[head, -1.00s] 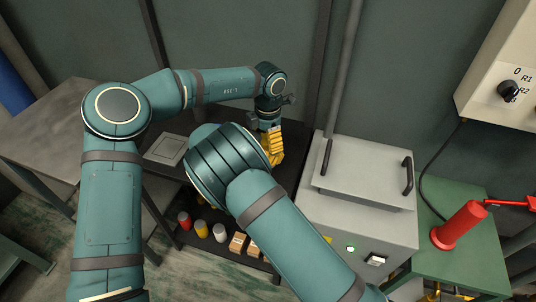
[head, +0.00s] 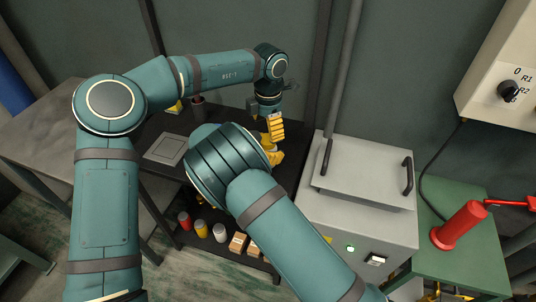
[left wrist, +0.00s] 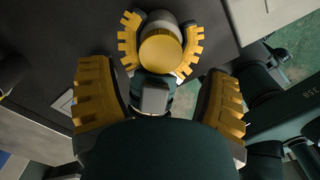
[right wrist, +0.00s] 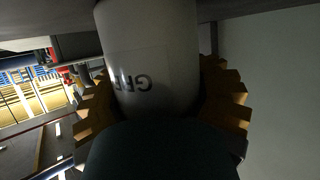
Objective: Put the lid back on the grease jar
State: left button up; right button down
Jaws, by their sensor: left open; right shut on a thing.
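The grease jar, a grey cylinder with dark lettering (right wrist: 150,55), is held between the yellow fingers of my right gripper (right wrist: 160,100). In the left wrist view the jar body (left wrist: 162,21) shows with a round yellow lid (left wrist: 160,52) on its end; I cannot tell whether it is fully seated. My left gripper (left wrist: 160,105) is open, with its fingers apart and clear of the lid. In the head view my left gripper (head: 275,127) is just above my right gripper (head: 273,156), whose arm hides most of the jar.
The dark bench (head: 215,112) carries a flat grey square plate (head: 165,149). A grey lidded machine (head: 358,185) stands close on the right. A red cylinder (head: 459,226) stands on a green table. Several small cans and boxes (head: 237,242) are on the lower shelf.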

pick_arm(q)
jog(key=shift+o, duration=1)
jog(key=shift+r, duration=0.1)
notch_tip(320, 180, up, 12)
jog(key=shift+d, duration=0.1)
pick_arm(e)
grip_release()
jog(key=shift+v, duration=3.8)
